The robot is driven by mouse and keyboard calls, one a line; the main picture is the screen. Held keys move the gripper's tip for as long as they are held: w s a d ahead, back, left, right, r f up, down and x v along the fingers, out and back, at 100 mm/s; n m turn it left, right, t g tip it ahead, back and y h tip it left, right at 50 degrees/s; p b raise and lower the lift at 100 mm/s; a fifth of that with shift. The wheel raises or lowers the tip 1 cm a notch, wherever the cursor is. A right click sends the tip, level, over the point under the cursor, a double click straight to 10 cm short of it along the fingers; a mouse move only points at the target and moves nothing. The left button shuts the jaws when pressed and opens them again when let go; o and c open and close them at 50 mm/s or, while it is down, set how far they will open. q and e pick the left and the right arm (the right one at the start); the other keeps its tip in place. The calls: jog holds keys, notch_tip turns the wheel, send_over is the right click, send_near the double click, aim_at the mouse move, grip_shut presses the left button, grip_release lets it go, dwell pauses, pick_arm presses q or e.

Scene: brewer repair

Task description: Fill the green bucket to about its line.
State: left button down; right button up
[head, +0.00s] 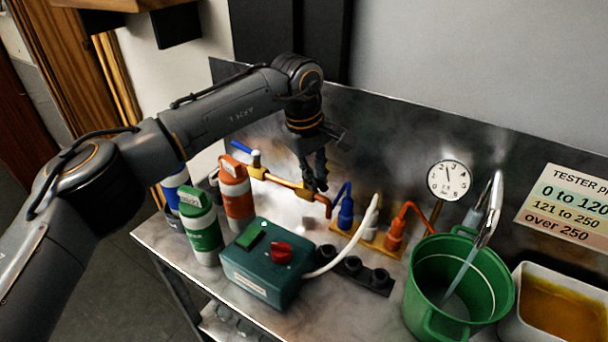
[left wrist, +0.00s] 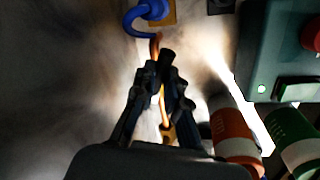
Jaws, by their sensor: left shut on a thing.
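The green bucket (head: 420,290) stands upright at the right of the bench. A metal spout (head: 491,215) hangs over it, and a pale stream of water (head: 462,268) runs down into it. A thin light line runs around its inside wall. Some water seems to lie low in the bucket, but its exact level is hard to read. My left gripper (head: 318,184) points down at the copper pipe (head: 283,181), well left of the bucket. In the left wrist view its fingers (left wrist: 161,78) are closed around a small dark part at the pipe; what it is stays unclear.
A teal box (head: 262,284) with a red knob sits in front of the gripper. Green (head: 201,228) and orange (head: 237,192) bottles stand left. A gauge (head: 448,180) and blue (head: 346,213) and orange (head: 394,236) fittings lie towards the bucket. A tray of amber liquid (head: 562,309) stands right.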

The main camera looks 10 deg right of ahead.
pick_arm(q)
jog(key=shift+r, duration=0.1)
jog(key=c, duration=1.4)
grip_release()
jog(key=r, duration=0.4)
jog(key=a+r, duration=0.1)
jog(key=r, duration=0.2)
jog(key=s+a+r, duration=0.1)
jog(key=r, duration=0.3)
jog(key=shift+a+r, duration=0.1)
jog(key=shift+r, duration=0.25)
pick_arm(e)
jog(key=shift+s, duration=0.45)
